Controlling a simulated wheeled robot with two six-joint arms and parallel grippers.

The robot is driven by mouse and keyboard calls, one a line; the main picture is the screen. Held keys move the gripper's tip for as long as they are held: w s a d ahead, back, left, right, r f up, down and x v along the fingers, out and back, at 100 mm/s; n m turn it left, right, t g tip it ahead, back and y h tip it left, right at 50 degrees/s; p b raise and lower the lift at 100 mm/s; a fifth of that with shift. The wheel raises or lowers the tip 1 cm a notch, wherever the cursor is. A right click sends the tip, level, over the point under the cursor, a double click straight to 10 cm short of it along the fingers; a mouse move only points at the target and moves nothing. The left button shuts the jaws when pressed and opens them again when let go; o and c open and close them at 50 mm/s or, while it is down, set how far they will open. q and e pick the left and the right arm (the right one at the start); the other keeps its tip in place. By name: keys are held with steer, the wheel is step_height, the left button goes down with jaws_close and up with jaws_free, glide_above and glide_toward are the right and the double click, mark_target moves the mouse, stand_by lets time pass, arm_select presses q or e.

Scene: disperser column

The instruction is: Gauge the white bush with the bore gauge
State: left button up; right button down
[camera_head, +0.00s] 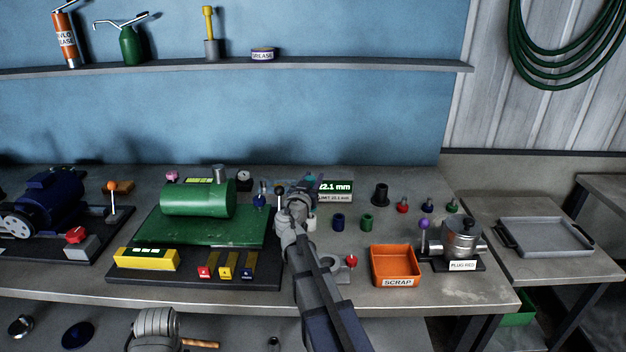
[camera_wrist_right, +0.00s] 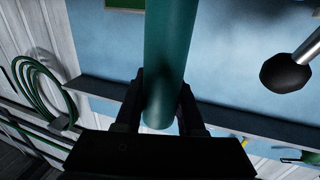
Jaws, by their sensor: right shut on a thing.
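My right gripper (camera_head: 300,188) is above the bench, left of the small display reading 12.1 mm (camera_head: 335,185). In the right wrist view my right gripper (camera_wrist_right: 160,110) is shut on a teal cylinder (camera_wrist_right: 170,50), which looks like the bore gauge's handle. A bit of teal (camera_head: 311,177) shows beside the gripper in the head view. The gauge's lower end is hidden. The white bush (camera_head: 311,223) stands on the bench just right of my right wrist, partly hidden by it. I cannot tell whether the gauge touches it. My left gripper is not in view.
A blue bush (camera_head: 338,222) and a green bush (camera_head: 367,222) stand to the right. An orange scrap tray (camera_head: 397,266) is nearer the front edge. A green machine (camera_head: 198,198) is at left. A black ball on a rod (camera_wrist_right: 288,72) is near the gripper.

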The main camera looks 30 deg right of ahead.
step_height(320, 180, up, 5)
steer(key=p, duration=0.4)
steer(key=shift+p, duration=0.35)
stand_by(0.4)
stand_by(1.4)
